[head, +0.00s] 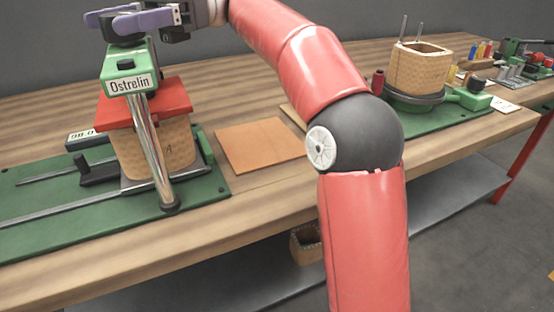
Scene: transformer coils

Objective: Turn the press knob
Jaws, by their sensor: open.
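The press stands at the left, with a green head (127,65) labelled "Ostrelin" and a shiny column (150,150). Its black knob (126,41) sits on top of the head and is partly covered by my gripper (118,20). The gripper's purple fingers are at the knob's height or just above, one on its near side and one on its far side. The jaws are open; whether a finger touches the knob cannot be told. Under the head, a red plate (145,101) lies on a tan coil block (140,150) marked "A".
The press base (60,205) is green with metal rails, and a display (86,138) stands behind it. A flat brown board (260,145) lies mid-table. A winding stand with a coil form (418,68) and tools are at the right. My red arm crosses the middle.

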